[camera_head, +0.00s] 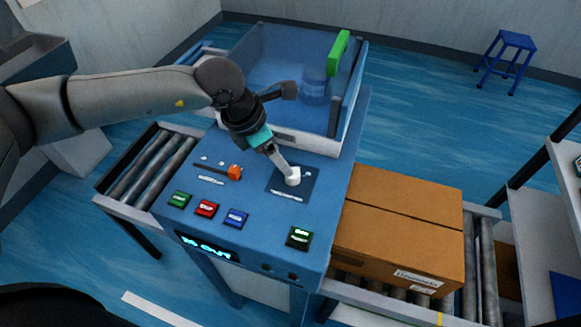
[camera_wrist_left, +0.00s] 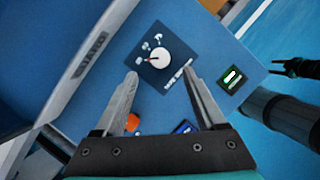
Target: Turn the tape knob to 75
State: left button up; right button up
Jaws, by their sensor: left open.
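The white tape knob (camera_head: 292,178) sits on a dark square plate on the blue control panel (camera_head: 240,215). My left gripper (camera_head: 290,171) comes down over the panel at the knob. In the left wrist view its two fingers (camera_wrist_left: 161,75) are spread apart, with the knob just beyond and between the tips. No clear contact shows. My right gripper is not seen in the head view.
An orange slider (camera_head: 235,171) and green, red and blue buttons (camera_head: 207,208) lie left and front of the knob. A green button (camera_head: 299,238) is front right. A clear guard box with a green handle (camera_head: 339,52) stands behind. A cardboard box (camera_head: 400,232) is on rollers at right.

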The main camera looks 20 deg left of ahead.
pick_arm(q)
jog(key=x, duration=0.7)
jog(key=shift+f, duration=0.1)
jog(key=shift+d, duration=0.1)
jog(key=shift+c, duration=0.2)
jog(key=shift+w, duration=0.1)
grip_shut()
